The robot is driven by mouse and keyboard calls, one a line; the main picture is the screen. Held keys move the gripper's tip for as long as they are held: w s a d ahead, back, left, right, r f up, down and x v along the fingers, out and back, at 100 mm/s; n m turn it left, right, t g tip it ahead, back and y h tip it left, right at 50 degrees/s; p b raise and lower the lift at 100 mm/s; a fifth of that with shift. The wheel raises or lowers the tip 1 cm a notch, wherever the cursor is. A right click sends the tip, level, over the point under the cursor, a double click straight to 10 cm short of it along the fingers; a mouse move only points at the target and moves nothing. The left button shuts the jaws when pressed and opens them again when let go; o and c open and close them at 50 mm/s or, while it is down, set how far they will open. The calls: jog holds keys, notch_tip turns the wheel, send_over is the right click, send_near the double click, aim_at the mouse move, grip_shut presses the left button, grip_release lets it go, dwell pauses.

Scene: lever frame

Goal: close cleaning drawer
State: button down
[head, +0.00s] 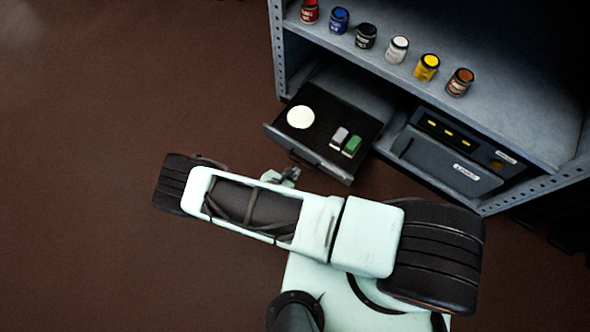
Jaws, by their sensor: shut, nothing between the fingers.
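The open drawer (310,162) sticks out from the lower left of the grey shelf unit, with a dark bottom. A round white disc (301,117) lies in it at the left. A grey block (340,138) and a green block (352,146) stand side by side toward its right. The drawer's dark handle (304,163) is on the front face. My gripper (290,174) is shut and empty, just in front of the drawer front, partly hidden by my arm. I cannot tell if it touches the drawer.
A closed labelled drawer (445,160) sits to the right, under a panel with yellow marks (448,132). Several small paint jars, including a yellow one (427,67), stand on the shelf (500,85) above. The brown floor (90,130) at the left is clear.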

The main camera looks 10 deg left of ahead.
aim_at(312, 156)
jog(key=b+x, duration=0.1)
jog(key=x, duration=0.2)
jog(key=w+r+b+x, duration=0.1)
jog(key=x, duration=0.2)
jog(key=b+x, duration=0.1)
jog(key=x, duration=0.2)
jog(key=shift+w+d+r, duration=0.15)
jog(key=shift+w+d, duration=0.05)
jog(key=shift+d, duration=0.1)
jog(key=shift+w+d, duration=0.25)
jog(key=shift+w, duration=0.25)
jog(key=shift+r, duration=0.1)
